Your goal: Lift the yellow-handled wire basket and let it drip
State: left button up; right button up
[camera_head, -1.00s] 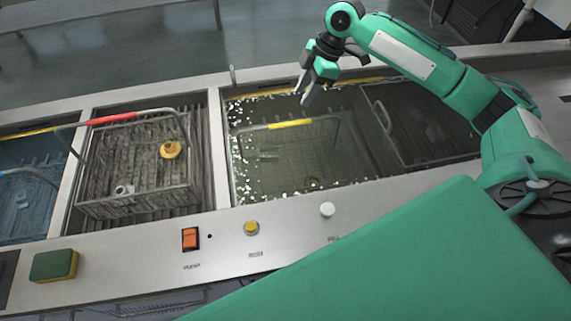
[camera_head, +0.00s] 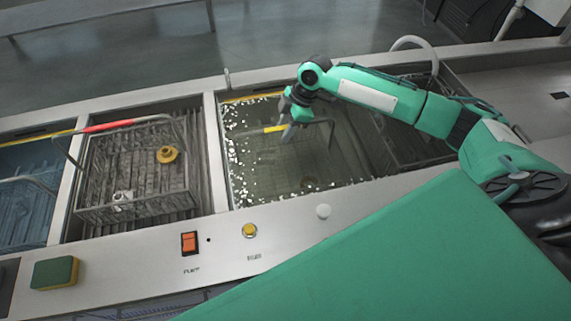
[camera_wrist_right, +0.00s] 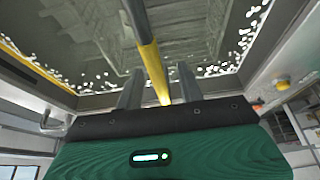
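The yellow-handled wire basket (camera_head: 300,160) sits in the liquid of the middle tank (camera_head: 233,180), its mesh dim below the surface. Its handle, grey with a yellow grip (camera_head: 273,129), stands above the liquid. My right gripper (camera_head: 290,132) is at the handle, pointing down, and hides part of it. In the right wrist view the yellow grip (camera_wrist_right: 153,68) runs between the two fingers of my right gripper (camera_wrist_right: 160,88). Gaps show on both sides of the grip, so the gripper is open around it. My left gripper is out of view.
Another wire basket is partly hidden behind my right arm. The front panel has an orange switch (camera_head: 189,243), a yellow button (camera_head: 249,230) and a green sponge (camera_head: 55,272).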

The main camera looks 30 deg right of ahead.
jog(key=shift+x, duration=0.9)
jog(key=shift+r, duration=0.1)
jog(key=shift+c, duration=0.5)
grip_shut()
jog(key=shift+w+r, duration=0.1)
jog(key=shift+r, duration=0.1)
